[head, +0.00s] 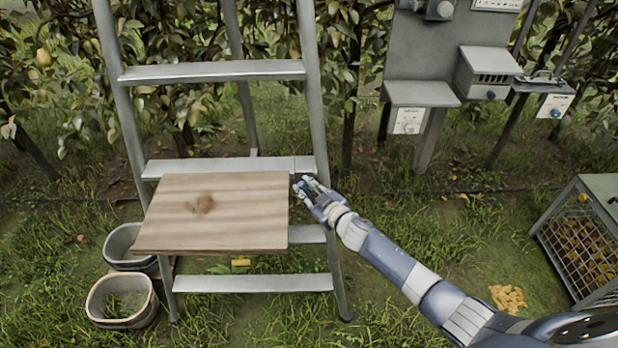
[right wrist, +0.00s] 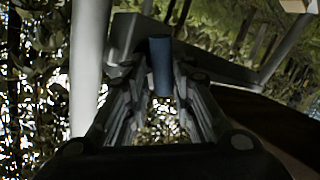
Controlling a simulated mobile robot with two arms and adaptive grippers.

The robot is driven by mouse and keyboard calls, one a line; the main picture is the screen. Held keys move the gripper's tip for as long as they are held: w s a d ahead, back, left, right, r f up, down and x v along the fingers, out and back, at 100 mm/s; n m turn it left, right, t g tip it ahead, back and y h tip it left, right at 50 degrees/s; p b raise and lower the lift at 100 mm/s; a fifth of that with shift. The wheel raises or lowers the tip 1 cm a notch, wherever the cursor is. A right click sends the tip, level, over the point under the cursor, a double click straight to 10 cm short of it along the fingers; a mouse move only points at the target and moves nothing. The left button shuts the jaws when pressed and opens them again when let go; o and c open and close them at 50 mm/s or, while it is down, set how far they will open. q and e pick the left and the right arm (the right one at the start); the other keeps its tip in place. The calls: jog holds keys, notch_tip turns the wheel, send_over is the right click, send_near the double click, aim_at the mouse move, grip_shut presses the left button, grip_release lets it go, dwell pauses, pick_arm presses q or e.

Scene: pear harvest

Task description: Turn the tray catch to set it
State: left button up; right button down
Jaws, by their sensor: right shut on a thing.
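The wooden tray (head: 240,218) sits on the metal stepladder, level with one of its rungs. The tray catch shows as a small blue piece (head: 301,186) at the tray's right edge, near the ladder's right rail. In the right wrist view it is a blue cylinder (right wrist: 161,68) between the fingertips. My right gripper (head: 304,188) is shut on it, its arm coming in from the lower right. The fingers hide part of the catch in the head view, so its turned angle cannot be told. My left gripper is not in view.
The ladder's right rail (head: 312,90) stands close to my right gripper. Two buckets (head: 122,322) stand on the grass at lower left. A grey post with boxes (head: 425,60) stands at upper right, and a mesh crate (head: 545,215) at far right. Grass between ladder and crate is mostly open.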

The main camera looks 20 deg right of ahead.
jog(key=n+p, duration=0.1)
jog(key=p, duration=0.1)
jog(key=a+n+g+h+p, duration=0.1)
jog(key=p, duration=0.1)
jog(key=shift+s+a+r+h, duration=0.1)
jog(key=shift+r+h, duration=0.15)
jog(key=shift+h, duration=0.05)
jog(key=shift+a+f+n+g+h+p, duration=0.15)
jog(key=shift+f+n+g+h+p, duration=0.25)
jog(key=shift+n+h, duration=0.5)
jog(key=shift+a+f+n+g+h+p, duration=0.2)
jog(key=shift+n+g+h+p, duration=0.3)
jog(key=shift+n+h, duration=0.4)
jog(key=shift+a+f+n+g+h+p, duration=0.2)
jog(key=shift+n+g+h+p, duration=0.25)
jog(key=shift+n+h, duration=0.4)
jog(key=shift+d, duration=0.1)
jog(key=c, duration=1.5)
grip_release()
jog(key=shift+r, duration=0.1)
jog(key=shift+w, duration=0.2)
